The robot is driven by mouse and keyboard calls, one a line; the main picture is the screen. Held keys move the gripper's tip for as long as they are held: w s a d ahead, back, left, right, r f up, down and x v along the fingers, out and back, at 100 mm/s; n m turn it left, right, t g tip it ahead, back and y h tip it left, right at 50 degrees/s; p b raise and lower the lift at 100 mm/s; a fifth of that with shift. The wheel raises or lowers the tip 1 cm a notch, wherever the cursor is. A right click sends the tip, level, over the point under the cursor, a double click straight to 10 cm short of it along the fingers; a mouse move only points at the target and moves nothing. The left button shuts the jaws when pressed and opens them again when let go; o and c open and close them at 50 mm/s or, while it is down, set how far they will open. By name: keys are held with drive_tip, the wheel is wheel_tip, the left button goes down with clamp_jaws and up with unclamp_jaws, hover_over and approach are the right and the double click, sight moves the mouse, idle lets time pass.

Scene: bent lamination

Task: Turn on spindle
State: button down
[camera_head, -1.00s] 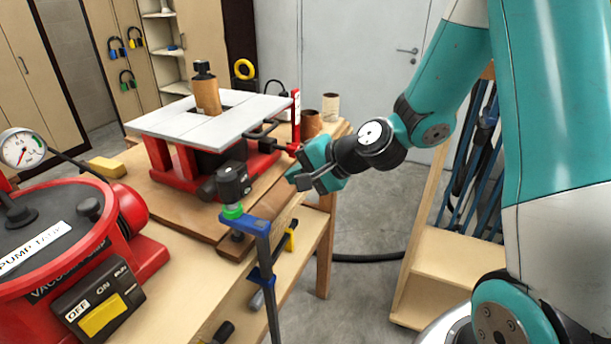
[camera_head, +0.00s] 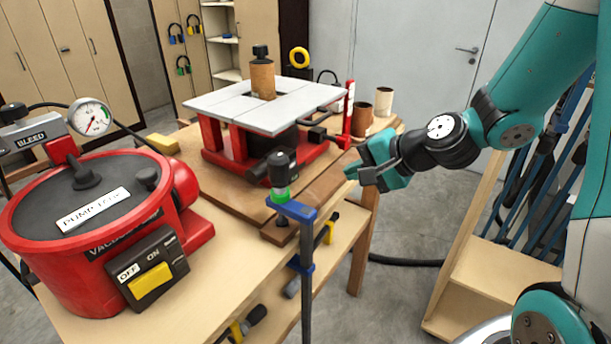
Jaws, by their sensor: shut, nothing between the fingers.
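The spindle sander stands on the workbench in the head view, with a red base (camera_head: 225,150) and a grey slotted table (camera_head: 230,108). Its brown spindle (camera_head: 262,80) with a black top stands upright through the middle of the table. A black boxy part (camera_head: 282,165) sits at the sander's front, just behind a blue clamp (camera_head: 296,210) with a green piece at its top. I cannot tell which part is the spindle's switch. My teal gripper (camera_head: 356,172) is shut and empty, right of the sander near the bench's right edge, apparently apart from it.
A red vacuum pump (camera_head: 70,265) with a gauge and a black OFF/ON switch box with a yellow paddle (camera_head: 150,283) fills the front left. Two cups (camera_head: 362,119) stand behind my gripper. A wooden rack (camera_head: 480,275) is at right. A hose crosses the floor.

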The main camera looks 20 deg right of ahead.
drive_tip(key=p, duration=0.2)
approach(295, 178)
drive_tip(key=f, duration=0.1)
drive_tip(key=w+f, duration=0.1)
drive_tip(key=a+f, duration=0.1)
drive_tip(key=shift+w+a+f, duration=0.1)
drive_tip(key=shift+w+f, duration=0.05)
drive_tip(key=shift+f, duration=0.25)
drive_tip(key=shift+w+a+p, duration=0.75)
drive_tip(key=shift+w, duration=0.3)
drive_tip(key=shift+w+a+f, duration=0.25)
drive_tip(key=shift+w+a, duration=0.1)
drive_tip(key=shift+w, duration=0.2)
drive_tip(key=shift+f, duration=0.1)
drive_tip(key=shift+w+a+f+b, duration=0.15)
drive_tip(key=shift+f+b, duration=0.3)
drive_tip(key=shift+b, duration=0.8)
drive_tip(key=shift+r+p, duration=0.45)
drive_tip(key=shift+p, duration=0.15)
drive_tip(key=shift+r, duration=0.1)
